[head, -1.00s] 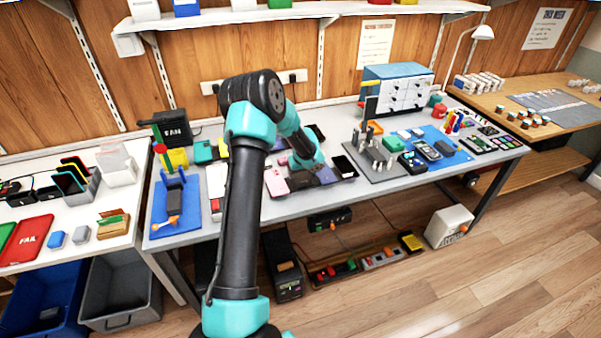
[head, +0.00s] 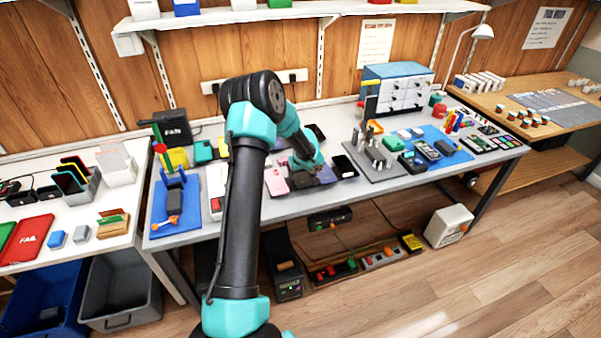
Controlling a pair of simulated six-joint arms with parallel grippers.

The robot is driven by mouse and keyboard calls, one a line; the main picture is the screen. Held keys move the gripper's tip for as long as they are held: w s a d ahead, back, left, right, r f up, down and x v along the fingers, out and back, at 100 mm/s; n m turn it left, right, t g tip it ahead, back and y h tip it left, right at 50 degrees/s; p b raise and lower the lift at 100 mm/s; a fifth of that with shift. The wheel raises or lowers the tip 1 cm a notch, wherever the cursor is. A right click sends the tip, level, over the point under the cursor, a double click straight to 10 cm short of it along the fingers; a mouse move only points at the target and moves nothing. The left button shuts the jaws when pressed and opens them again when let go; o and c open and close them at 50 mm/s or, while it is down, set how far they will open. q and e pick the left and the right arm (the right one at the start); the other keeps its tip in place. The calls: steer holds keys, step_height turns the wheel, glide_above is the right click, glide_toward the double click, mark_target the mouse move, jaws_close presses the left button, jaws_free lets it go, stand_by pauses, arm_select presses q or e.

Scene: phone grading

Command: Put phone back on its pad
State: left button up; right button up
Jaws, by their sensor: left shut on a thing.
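My left gripper (head: 311,165) reaches over the row of phones on the grey bench and points down. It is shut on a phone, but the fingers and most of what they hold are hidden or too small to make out. A pink phone (head: 276,183) lies just left of the gripper. A dark phone (head: 302,181) lies under it, and a purple-grey phone (head: 327,175) lies just to its right. A black phone (head: 344,167) lies further right. I cannot tell the pads under the phones apart. My right gripper is not in view.
A grey fixture plate with upright posts (head: 375,152) stands right of the phones. A blue mat with tools (head: 446,157) lies beyond it. A blue mat with a stand (head: 160,206) is at the bench's left end. My left arm hides part of the bench.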

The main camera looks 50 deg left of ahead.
arm_select(q)
steer(key=shift+f, duration=0.1)
stand_by(0.8)
steer(key=o, duration=1)
steer(key=shift+r, duration=0.7)
stand_by(0.3)
steer(key=shift+r, duration=3.4)
